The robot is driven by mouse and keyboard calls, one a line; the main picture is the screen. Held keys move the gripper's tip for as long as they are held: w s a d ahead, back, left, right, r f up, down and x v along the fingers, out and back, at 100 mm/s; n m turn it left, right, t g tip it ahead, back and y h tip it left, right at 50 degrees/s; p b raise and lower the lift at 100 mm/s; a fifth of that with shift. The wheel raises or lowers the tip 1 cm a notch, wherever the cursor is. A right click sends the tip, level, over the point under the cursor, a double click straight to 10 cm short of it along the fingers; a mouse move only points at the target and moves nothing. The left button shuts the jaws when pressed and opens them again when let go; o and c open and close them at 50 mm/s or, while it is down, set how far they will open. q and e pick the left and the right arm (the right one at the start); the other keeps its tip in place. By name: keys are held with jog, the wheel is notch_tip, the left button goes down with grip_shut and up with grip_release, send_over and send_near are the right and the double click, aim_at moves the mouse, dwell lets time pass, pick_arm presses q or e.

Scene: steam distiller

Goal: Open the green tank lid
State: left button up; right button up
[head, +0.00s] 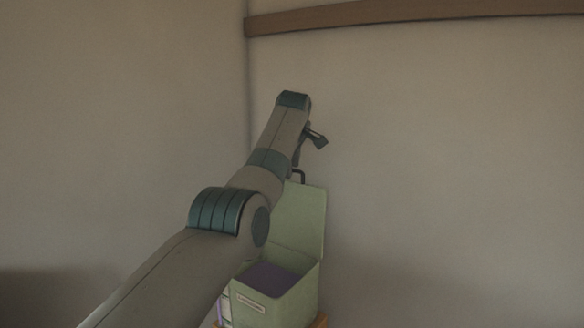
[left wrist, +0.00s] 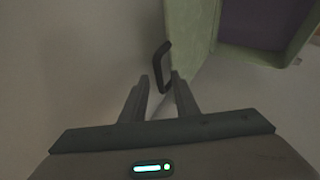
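The green tank (head: 298,300) stands at the bottom centre of the head view, with a pale label on its front and a purple surface inside. Its green lid (head: 302,220) stands raised, roughly upright, at the back of the tank. The lid's dark handle (head: 298,174) is partly hidden behind my arm; it also shows in the left wrist view (left wrist: 160,68). My left gripper (head: 318,138) is above the lid. In the left wrist view its fingers (left wrist: 160,80) are apart, with the handle just beyond the tips and nothing held. My right gripper is out of view.
A wooden surface (head: 321,320) shows under the tank. A pale item with purple (head: 224,306) stands at the tank's left, partly hidden by my arm. Bare walls meet in a corner behind, with a wooden rail (head: 400,12) above. Space right of the tank looks clear.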

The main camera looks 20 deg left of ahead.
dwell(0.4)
pick_arm(q)
jog(key=b+v, duration=0.8)
jog(key=v, duration=0.9)
jog(key=shift+s, duration=0.2)
